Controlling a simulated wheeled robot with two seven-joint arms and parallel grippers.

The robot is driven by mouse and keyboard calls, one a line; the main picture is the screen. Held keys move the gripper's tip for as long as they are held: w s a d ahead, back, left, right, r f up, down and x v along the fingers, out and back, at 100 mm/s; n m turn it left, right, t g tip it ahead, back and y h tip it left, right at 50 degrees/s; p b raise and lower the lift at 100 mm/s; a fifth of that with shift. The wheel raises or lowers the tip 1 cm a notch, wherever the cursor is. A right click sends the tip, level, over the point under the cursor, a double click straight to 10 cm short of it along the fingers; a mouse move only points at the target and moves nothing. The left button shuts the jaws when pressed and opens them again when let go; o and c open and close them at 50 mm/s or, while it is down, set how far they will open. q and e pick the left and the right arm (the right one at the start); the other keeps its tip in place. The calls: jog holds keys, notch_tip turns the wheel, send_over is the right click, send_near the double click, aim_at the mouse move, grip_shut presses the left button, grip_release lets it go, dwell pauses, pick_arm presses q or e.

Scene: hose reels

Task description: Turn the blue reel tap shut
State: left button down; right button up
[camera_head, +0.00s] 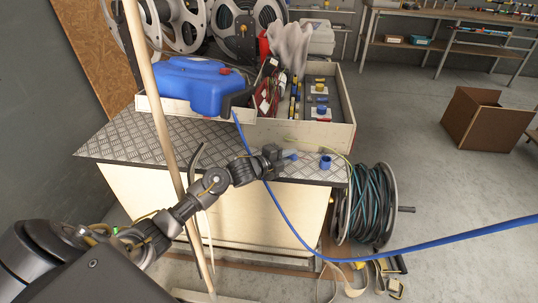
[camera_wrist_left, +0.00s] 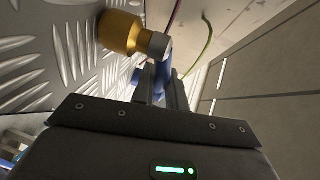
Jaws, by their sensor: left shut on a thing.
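My left gripper (camera_head: 284,157) reaches over the front edge of the metal-topped bench and is shut on a small blue part (camera_head: 292,155), which looks like the tap handle. In the left wrist view the blue handle (camera_wrist_left: 164,77) shows between the two fingers (camera_wrist_left: 162,86). A brass fitting (camera_wrist_left: 118,32) with a grey end lies just beyond the fingers, above the tread plate. The handle's angle to the fitting is hard to tell. My right gripper is in neither view.
A reel of dark green hose (camera_head: 368,204) stands right of the bench (camera_head: 130,140). A blue hose (camera_head: 420,250) crosses in front of it. A blue cylinder (camera_head: 326,162) stands right of my gripper. A wooden pole (camera_head: 160,110) rises near my left arm.

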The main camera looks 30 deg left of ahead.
pick_arm(q)
jog(key=shift+d, duration=0.1)
jog(key=c, duration=1.4)
grip_release()
jog(key=shift+c, duration=0.2)
